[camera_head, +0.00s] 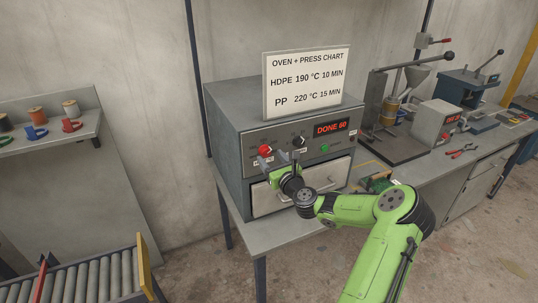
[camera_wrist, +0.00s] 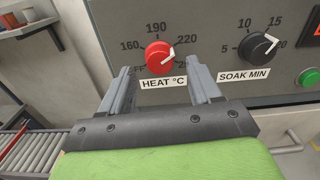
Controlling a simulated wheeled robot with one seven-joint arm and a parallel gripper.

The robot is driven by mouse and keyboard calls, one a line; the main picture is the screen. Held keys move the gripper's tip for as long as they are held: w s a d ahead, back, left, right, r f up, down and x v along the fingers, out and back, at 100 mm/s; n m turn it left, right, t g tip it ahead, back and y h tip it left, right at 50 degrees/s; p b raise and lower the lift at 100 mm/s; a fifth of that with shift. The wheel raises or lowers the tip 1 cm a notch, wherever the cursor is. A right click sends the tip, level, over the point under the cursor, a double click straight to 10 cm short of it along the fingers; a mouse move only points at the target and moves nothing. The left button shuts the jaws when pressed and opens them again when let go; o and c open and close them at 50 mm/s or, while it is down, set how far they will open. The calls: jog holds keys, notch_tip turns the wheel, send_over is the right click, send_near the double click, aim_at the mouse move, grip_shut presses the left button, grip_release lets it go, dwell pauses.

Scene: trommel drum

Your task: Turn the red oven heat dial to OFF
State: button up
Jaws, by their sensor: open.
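The red heat dial (camera_wrist: 159,57) is on the oven's front panel, above the label HEAT °C. Its white pointer mark points up and right, toward 220. The scale shows 160, 190 and 220. The OFF mark at lower left is partly hidden by my left finger. In the head view the red dial (camera_head: 265,150) is at the left of the panel. My gripper (camera_wrist: 162,76) is open and empty, its fingers spread left and right of the dial. It appears just in front of the panel, and I cannot tell whether a finger touches. My gripper (camera_head: 281,161) also shows in the head view.
A black SOAK MIN dial (camera_wrist: 257,46) and a green button (camera_wrist: 309,77) are right of the heat dial. The oven (camera_head: 226,135) display (camera_head: 331,128) reads DONE. A drawer front with a handle lies below. A roller conveyor (camera_head: 80,279) stands at lower left.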

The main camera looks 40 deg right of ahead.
jog(key=shift+x, duration=1.15)
jog(key=c, duration=1)
jog(key=shift+c, duration=0.2)
